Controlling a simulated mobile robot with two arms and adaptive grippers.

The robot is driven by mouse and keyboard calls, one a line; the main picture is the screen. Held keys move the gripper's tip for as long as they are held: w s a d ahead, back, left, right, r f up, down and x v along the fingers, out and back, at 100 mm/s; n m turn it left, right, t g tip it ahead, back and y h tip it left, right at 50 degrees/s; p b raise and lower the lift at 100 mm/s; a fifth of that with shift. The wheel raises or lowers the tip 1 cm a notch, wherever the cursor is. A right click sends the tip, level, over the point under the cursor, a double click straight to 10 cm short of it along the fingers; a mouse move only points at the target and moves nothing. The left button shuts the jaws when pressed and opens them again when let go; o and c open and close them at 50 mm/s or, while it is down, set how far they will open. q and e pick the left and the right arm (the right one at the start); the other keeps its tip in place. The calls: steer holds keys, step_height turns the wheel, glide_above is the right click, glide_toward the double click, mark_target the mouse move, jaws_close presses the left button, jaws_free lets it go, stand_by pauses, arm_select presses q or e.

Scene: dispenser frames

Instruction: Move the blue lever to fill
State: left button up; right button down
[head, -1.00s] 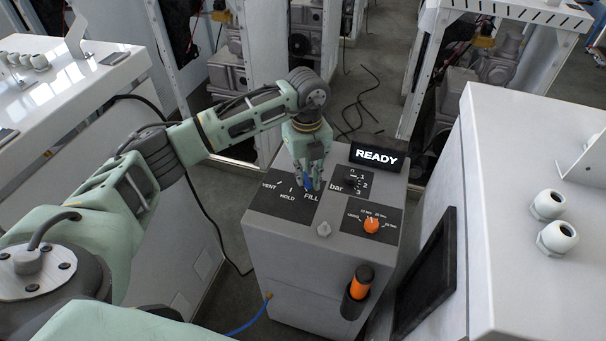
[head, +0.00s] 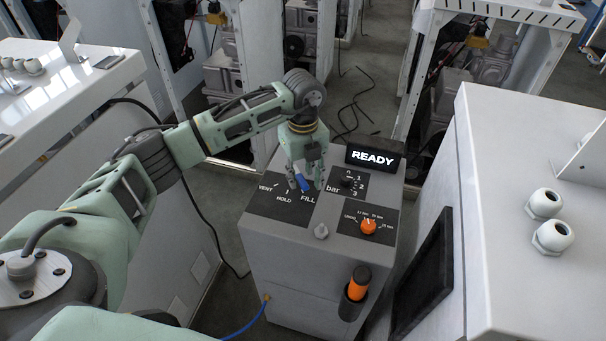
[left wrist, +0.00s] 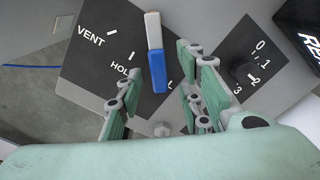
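The blue lever (head: 303,183) is on the black VENT/HOLD/FILL panel (head: 268,205) on top of the grey dispenser. In the left wrist view, the lever (left wrist: 157,72) has a white end and a blue end. The blue end lies by the FILL label, covering most of it, and points away from VENT and HOLD. My left gripper (head: 305,187) is over the panel with its fingers spread, one on each side of the lever. In the left wrist view, the gripper (left wrist: 172,62) shows a gap right of the lever. Contact on the left side is unclear. My right gripper is not visible.
A lit READY display (head: 373,158) stands at the dispenser's back edge. A black bar knob (head: 347,181), an orange knob (head: 368,227) and a small grey knob (head: 321,231) are close by. White cabinets (head: 520,130) flank the dispenser.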

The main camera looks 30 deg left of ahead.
mark_target(303, 181)
arm_select(q)
steer(key=shift+r, duration=0.2)
step_height(303, 181, up, 12)
steer(key=shift+f, duration=0.2)
stand_by(0.6)
